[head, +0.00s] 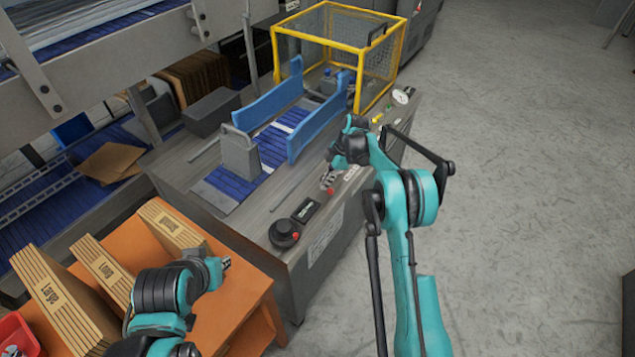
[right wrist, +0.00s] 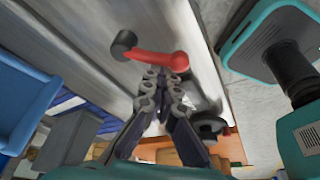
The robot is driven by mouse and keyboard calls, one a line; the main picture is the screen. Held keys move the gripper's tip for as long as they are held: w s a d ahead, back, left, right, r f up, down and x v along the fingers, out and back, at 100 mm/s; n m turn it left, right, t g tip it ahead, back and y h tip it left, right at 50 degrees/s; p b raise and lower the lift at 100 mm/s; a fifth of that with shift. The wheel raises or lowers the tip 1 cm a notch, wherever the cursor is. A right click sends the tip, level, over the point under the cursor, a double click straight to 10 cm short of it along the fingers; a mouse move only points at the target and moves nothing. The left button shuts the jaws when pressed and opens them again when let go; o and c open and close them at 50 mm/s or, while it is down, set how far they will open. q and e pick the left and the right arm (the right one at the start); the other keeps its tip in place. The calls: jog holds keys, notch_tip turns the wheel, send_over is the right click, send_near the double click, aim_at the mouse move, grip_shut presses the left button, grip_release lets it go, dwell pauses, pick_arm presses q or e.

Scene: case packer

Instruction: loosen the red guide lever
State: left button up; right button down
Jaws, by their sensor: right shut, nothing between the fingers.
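The red guide lever (right wrist: 158,58) shows in the right wrist view, its red arm reaching right from a dark round hub on a grey metal surface. My right gripper (right wrist: 163,76) is shut and empty, with its fingertips right by the lever's red arm; I cannot tell whether they touch it. In the head view my right gripper (head: 329,177) is over the right edge of the grey machine top, and the lever cannot be made out clearly there. My left gripper (head: 223,263) is over the orange table, apart from the machine; its fingers are too small to read.
Two blue guide rails (head: 317,116) stand on the machine, with a yellow-framed cage (head: 322,42) behind. A black knob (head: 285,232) is at the near corner.

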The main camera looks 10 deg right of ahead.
pick_arm(q)
jog(key=shift+r, duration=0.15)
pick_arm(e)
jog(key=shift+w+d, duration=0.15)
jog(key=shift+d, duration=0.55)
pick_arm(q)
jog(key=shift+a, duration=0.1)
pick_arm(e)
jog(key=shift+d, duration=0.25)
